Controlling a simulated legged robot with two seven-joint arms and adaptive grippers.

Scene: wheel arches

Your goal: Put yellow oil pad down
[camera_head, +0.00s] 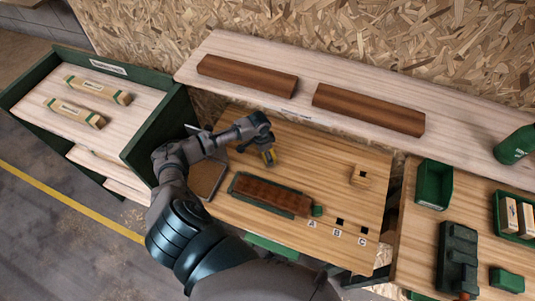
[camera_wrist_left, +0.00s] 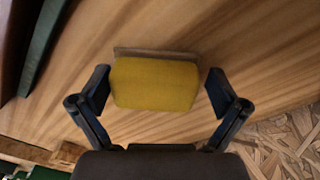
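The yellow oil pad (camera_wrist_left: 155,84) sits between the two fingers of my left gripper (camera_wrist_left: 160,88) in the left wrist view. It has a thin wooden edge along its far side. The fingers are spread, with a clear gap at the pad's right side and a small one at its left. In the head view the pad (camera_head: 269,157) is at the tip of my left gripper (camera_head: 262,142), at the wooden workbench (camera_head: 320,160). Its underside is hidden, so I cannot tell how it rests. My right gripper is not in view.
A dark wood plank (camera_head: 268,195) lies in a green holder in front of the pad. Dark planks (camera_head: 368,109) lie on the back shelf. Bare bench surrounds the pad.

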